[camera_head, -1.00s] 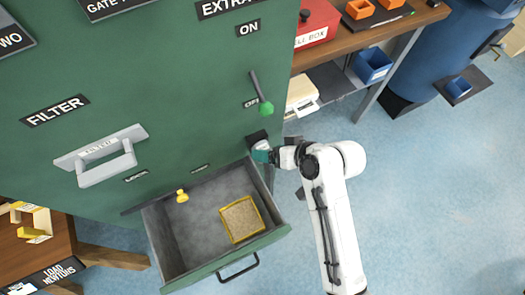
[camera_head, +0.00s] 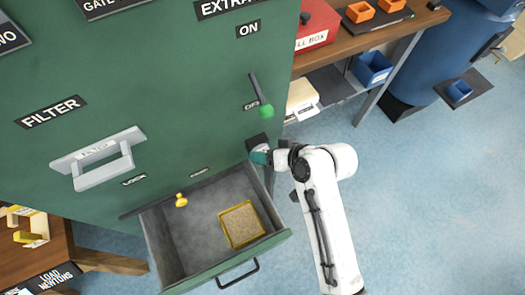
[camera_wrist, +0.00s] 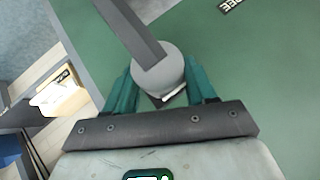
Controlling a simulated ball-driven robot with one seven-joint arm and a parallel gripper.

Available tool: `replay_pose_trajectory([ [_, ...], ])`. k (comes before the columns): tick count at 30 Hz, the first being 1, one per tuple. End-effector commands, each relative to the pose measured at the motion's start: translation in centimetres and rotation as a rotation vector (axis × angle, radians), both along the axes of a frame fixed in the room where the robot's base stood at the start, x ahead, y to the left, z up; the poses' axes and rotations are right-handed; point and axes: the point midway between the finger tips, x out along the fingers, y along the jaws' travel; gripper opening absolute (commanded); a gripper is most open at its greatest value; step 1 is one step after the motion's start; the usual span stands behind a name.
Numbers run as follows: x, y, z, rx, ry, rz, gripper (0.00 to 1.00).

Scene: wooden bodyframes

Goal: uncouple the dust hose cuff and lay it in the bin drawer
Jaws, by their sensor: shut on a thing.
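My gripper (camera_head: 260,155) is at the green cabinet's front, just above the right rear corner of the open bin drawer (camera_head: 157,240). In the wrist view its teal fingers (camera_wrist: 160,92) are shut on a round light grey piece, apparently the dust hose cuff (camera_wrist: 158,72). A dark straight bar (camera_wrist: 132,30) runs up from the cuff in that view; I cannot tell whether they are joined. In the head view the cuff is mostly hidden by my fingers, next to a dark square fitting (camera_head: 257,141) on the cabinet. Whether the cuff is still coupled cannot be told.
A green-tipped lever (camera_head: 265,110) is above my gripper. A grey filter handle (camera_head: 100,160) protrudes at left. A workbench (camera_head: 370,40) stands at right.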

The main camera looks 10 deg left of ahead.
Motion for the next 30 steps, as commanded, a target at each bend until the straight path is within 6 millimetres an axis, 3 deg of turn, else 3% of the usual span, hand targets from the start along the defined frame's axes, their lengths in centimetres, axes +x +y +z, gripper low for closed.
replay_pose_trajectory([
  [7,0.01,-0.03,0.01,0.0,-0.001,-0.001,0.18],
  [30,-0.65,-0.49,0.07,0.001,0.0,-0.001,0.18],
])
